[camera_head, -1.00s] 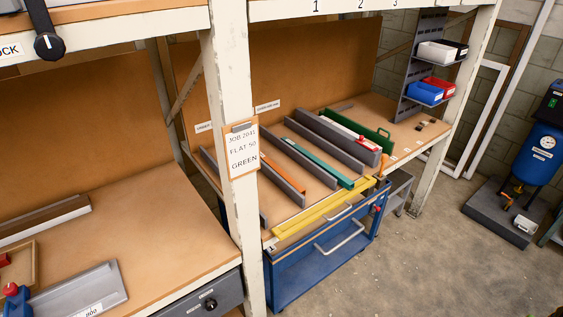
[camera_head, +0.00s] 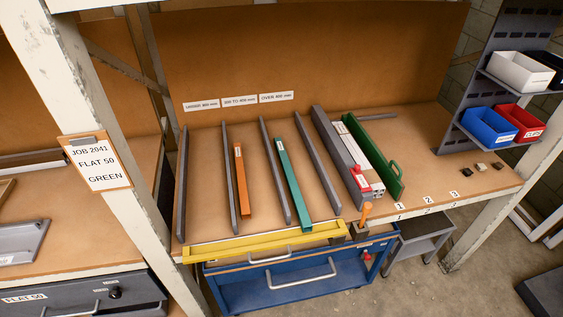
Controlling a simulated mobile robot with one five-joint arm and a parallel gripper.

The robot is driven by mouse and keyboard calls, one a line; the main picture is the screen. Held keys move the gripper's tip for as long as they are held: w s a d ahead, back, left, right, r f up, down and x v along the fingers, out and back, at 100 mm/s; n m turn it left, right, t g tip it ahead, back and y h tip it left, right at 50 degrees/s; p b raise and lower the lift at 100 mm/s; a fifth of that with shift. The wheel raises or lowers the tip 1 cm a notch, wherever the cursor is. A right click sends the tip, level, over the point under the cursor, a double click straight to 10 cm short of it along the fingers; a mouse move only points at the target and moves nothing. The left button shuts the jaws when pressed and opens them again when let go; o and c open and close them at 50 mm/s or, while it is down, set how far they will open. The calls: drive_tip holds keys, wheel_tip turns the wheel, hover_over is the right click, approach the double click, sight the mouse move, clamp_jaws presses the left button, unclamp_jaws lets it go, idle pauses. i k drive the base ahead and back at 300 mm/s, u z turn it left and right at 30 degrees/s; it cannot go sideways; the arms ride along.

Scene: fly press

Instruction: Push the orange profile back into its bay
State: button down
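The orange profile (camera_head: 242,183) lies lengthwise on the wooden bench in the bay between two grey dividers, the second (camera_head: 230,180) and third (camera_head: 274,172) from the left. A small white label is near its far end. Its near end stops a little short of the yellow bar (camera_head: 265,242) along the bench's front. The teal profile (camera_head: 294,185) lies in the bay to its right. My gripper is not in view.
A grey block with a red knob (camera_head: 365,187) and a green plate with a handle (camera_head: 385,165) stand right of the bays. A blue drawer trolley (camera_head: 300,280) sits below the front edge. White posts flank the bench; a job card (camera_head: 95,163) hangs on the left one.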

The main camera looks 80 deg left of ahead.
sight(245, 205)
drive_tip(key=i, duration=1.1)
drive_tip(key=u, duration=2.15)
drive_tip(key=k, duration=0.2)
drive_tip(key=u, duration=2.3)
drive_tip(key=i, duration=1.3)
drive_tip(key=u, duration=0.3)
